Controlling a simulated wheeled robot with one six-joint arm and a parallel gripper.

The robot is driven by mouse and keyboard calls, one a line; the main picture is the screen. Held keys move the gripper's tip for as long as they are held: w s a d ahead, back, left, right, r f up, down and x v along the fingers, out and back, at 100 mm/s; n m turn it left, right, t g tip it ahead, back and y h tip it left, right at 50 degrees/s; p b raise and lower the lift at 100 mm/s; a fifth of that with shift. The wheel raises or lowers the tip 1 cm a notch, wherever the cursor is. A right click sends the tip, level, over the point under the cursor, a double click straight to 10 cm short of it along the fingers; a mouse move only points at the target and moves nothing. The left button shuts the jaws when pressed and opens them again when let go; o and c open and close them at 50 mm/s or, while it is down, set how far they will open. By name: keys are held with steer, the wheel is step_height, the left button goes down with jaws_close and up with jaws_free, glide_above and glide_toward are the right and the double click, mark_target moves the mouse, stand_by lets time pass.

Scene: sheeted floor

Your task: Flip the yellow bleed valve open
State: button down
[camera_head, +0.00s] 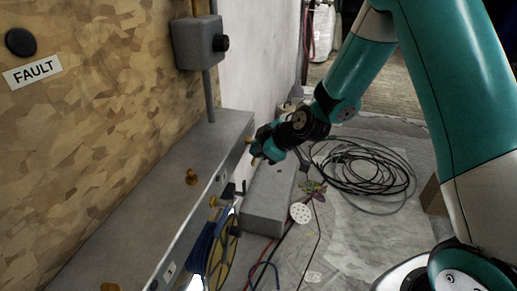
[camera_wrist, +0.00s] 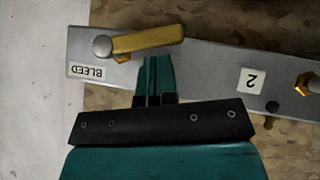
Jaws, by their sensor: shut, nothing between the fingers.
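The yellow bleed valve lever (camera_wrist: 150,39) shows in the wrist view, running right from a round silver pivot (camera_wrist: 102,46), roughly along the grey metal block and tilted slightly. A BLEED label (camera_wrist: 87,71) sits below the pivot, upside down in this view. My gripper (camera_wrist: 155,60) is shut and empty. Its fingertips are just below the middle of the lever in the picture; I cannot tell whether they touch it. In the head view my gripper (camera_head: 259,156) is at the far end of the grey ledge, with small yellow parts beside it.
A label "2" (camera_wrist: 251,80) and a brass fitting (camera_wrist: 306,84) are right of the lever. In the head view, brass knobs (camera_head: 192,177) stand along the ledge (camera_head: 150,205). A grey box (camera_head: 200,42) hangs on the wall. Coiled black cable (camera_head: 365,165) lies on the floor.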

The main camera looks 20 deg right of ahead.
steer(key=shift+f, duration=0.3)
steer(key=shift+d+f, duration=0.1)
steer(key=shift+f+b, duration=0.15)
steer(key=shift+b, duration=0.7)
